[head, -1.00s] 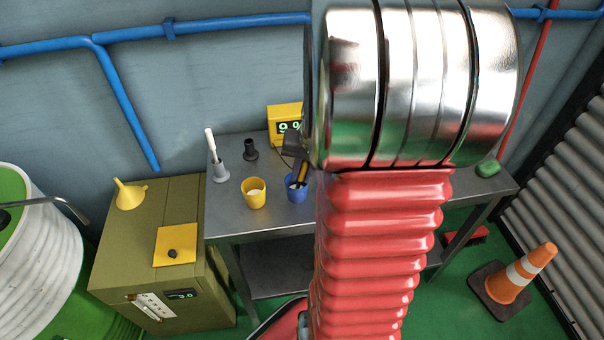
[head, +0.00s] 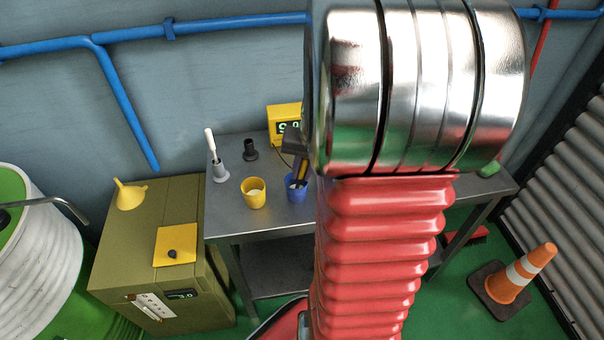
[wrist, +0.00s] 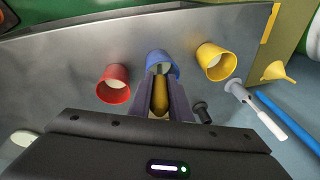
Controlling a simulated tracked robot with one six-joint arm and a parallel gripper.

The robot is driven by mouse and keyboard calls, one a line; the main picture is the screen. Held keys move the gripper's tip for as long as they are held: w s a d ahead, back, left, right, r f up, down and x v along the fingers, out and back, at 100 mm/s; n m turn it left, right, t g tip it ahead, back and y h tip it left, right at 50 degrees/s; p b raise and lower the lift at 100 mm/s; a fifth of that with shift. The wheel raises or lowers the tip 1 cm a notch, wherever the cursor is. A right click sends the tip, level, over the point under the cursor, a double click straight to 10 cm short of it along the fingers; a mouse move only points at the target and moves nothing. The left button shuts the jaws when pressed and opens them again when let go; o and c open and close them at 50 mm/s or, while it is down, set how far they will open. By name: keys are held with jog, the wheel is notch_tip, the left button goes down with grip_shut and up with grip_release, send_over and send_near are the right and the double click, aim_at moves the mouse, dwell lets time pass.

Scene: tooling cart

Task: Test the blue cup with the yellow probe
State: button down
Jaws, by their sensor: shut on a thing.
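My gripper (wrist: 160,98) is shut on the yellow probe (wrist: 158,93), which shows between the fingers in the wrist view. The probe points down at the blue cup (wrist: 164,63), and its tip appears to be over or inside the cup; the fingers hide the exact depth. In the head view the blue cup (head: 295,190) stands on the metal cart with my gripper (head: 297,165) just above it. A yellow meter (head: 284,122) with a lit green display stands behind; a dark cable runs from it.
A yellow cup (head: 253,193) and a red cup (wrist: 113,84) stand on either side of the blue cup. A white-handled tool in a grey holder (head: 220,173) and a black holder (head: 250,150) stand at the cart's back left. A cabinet (head: 150,250) with a yellow funnel (head: 129,194) adjoins the cart.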

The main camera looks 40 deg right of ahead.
jog(key=shift+w+r+v, duration=0.1)
jog(key=shift+w+v, duration=0.3)
jog(key=shift+v, duration=1.2)
jog(key=shift+w+r+v, duration=0.1)
jog(key=shift+w+v, duration=0.25)
jog(key=shift+v, duration=1.2)
jog(key=shift+w+r+v, duration=0.1)
jog(key=shift+w+v, duration=0.3)
jog(key=shift+v, duration=1.2)
jog(key=shift+d+r, duration=0.1)
jog(key=shift+r, duration=0.05)
jog(key=shift+w+v, duration=0.2)
jog(key=shift+v, duration=0.7)
jog(key=shift+w+v, duration=0.25)
jog(key=shift+v, duration=0.65)
jog(key=shift+r, duration=0.1)
jog(key=shift+s, duration=0.15)
